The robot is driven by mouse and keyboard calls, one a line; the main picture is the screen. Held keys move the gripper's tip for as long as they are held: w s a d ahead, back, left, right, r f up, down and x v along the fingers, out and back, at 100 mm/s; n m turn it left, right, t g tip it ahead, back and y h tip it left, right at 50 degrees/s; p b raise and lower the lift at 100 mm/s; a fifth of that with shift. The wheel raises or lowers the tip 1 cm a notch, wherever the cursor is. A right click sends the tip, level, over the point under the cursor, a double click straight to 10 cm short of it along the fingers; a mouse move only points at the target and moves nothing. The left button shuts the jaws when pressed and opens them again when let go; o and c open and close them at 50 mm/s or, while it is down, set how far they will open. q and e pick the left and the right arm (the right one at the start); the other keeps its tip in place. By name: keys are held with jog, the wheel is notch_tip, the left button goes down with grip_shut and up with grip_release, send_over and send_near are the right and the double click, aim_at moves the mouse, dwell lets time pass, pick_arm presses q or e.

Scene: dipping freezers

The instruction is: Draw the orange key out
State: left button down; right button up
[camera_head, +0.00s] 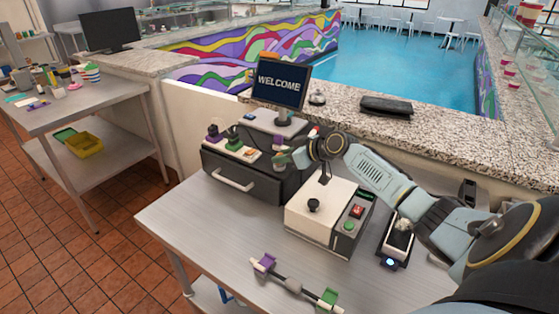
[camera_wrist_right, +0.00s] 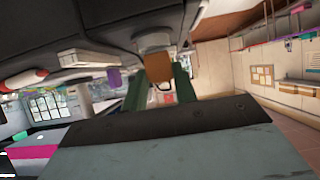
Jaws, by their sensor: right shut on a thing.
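My right gripper (camera_head: 284,160) reaches in from the right to the dark drawer unit, beside the right end of its key panel (camera_head: 240,156). In the wrist view an orange block, the orange key (camera_wrist_right: 158,68), sits between the green fingers (camera_wrist_right: 160,88); the gripper is shut on it. A grey part touches the block's upper end, and I cannot tell whether the key is still seated. On the panel stand a purple key (camera_head: 215,132) and a green key (camera_head: 234,142), with a small orange patch (camera_head: 250,153) beside them. My left gripper is not in view.
A WELCOME screen (camera_head: 281,84) stands behind the drawer unit. A white box with buttons (camera_head: 320,208) is close under my right arm, with a card terminal (camera_head: 397,244) to its right. A rod with purple and green ends (camera_head: 293,286) lies in front. The table's left front is clear.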

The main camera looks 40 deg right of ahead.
grip_shut()
jog(key=shift+o, duration=1.2)
grip_release()
grip_shut()
jog(key=shift+r+p, duration=0.35)
jog(key=shift+r, duration=0.15)
jog(key=shift+r+p, duration=1.7)
jog(key=shift+r, duration=0.85)
